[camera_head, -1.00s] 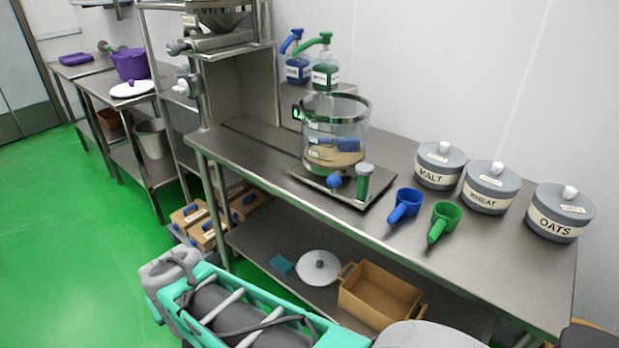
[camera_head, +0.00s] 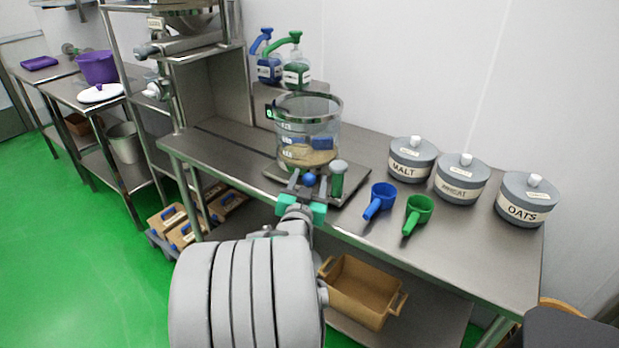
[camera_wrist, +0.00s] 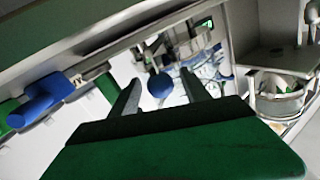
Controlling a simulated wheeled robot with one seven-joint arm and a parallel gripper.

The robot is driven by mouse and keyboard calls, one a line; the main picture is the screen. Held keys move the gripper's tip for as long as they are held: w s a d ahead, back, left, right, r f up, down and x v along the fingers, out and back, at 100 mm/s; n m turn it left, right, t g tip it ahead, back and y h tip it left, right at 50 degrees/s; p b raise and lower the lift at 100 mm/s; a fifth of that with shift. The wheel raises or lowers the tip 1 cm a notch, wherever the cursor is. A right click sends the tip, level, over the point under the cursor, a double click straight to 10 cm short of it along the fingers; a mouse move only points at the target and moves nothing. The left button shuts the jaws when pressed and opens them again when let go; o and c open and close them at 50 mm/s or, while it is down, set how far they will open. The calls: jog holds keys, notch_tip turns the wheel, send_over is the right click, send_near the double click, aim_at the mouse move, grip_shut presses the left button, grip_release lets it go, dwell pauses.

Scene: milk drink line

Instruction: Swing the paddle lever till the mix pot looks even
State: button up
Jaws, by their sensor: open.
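The mix pot (camera_head: 307,128) is a clear glass vessel with a metal rim, standing on a dark metal tray base (camera_head: 346,194). Tan material lies low inside it, with a blue paddle (camera_head: 322,142) showing through the wall. A blue ball knob (camera_head: 309,180) sits at the pot's front, beside a green-bodied, grey-capped post (camera_head: 338,178). My gripper (camera_head: 307,189) is open at the front of the tray, its fingers pointing at the blue knob. In the wrist view the blue knob (camera_wrist: 161,85) shows between the fingers, with no clear contact visible.
Two pump bottles (camera_head: 296,74) stand behind the pot.

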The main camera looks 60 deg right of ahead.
jog(key=shift+w+d, duration=0.1)
jog(key=shift+d, duration=0.2)
jog(key=shift+c, duration=0.3)
grip_shut()
dwell(0.9)
